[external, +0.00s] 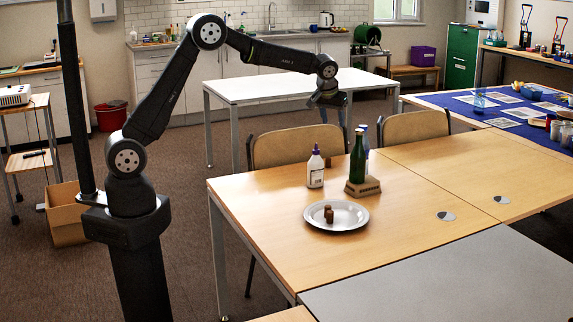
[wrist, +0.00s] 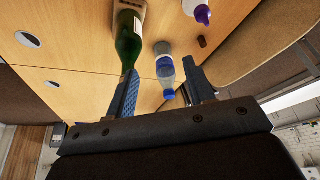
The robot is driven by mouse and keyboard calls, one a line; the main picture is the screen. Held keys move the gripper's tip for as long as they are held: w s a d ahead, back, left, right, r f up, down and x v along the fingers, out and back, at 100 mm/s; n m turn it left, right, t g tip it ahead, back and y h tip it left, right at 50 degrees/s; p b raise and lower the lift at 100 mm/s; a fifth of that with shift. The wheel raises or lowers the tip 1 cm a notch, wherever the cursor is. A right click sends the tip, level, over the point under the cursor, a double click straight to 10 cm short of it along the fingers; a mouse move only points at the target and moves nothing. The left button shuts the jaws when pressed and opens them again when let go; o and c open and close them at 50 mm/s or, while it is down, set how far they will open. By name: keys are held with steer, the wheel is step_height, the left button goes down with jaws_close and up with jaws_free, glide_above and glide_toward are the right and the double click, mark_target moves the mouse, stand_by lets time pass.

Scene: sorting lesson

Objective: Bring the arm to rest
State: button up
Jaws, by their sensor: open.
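My gripper (external: 333,113) is raised in the air beyond the far edge of the wooden table (external: 240,195), above and behind the bottles. Its two fingers are apart in the wrist view (wrist: 162,70), with nothing held between them. A green bottle (external: 357,158) stands at a tan block, with a clear blue bottle (external: 365,140) partly hidden behind it. In the wrist view the green bottle (wrist: 128,40) and the blue bottle (wrist: 165,68) appear beyond the fingers, apart from them.
A white glue bottle with a purple cap (external: 315,170) stands left of the block (external: 363,187). Chairs (external: 285,146) line the table's far side. A white table (external: 285,88) stands behind.

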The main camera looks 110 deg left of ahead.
steer(key=s+f+n+g, duration=0.1)
steer(key=s+f+n, duration=0.2)
steer(key=s, duration=1.2)
steer(key=s+a+f, duration=0.5)
steer(key=a+f, duration=0.1)
steer(key=a, duration=0.3)
steer(key=shift+s, duration=0.4)
steer(key=shift+o, duration=0.2)
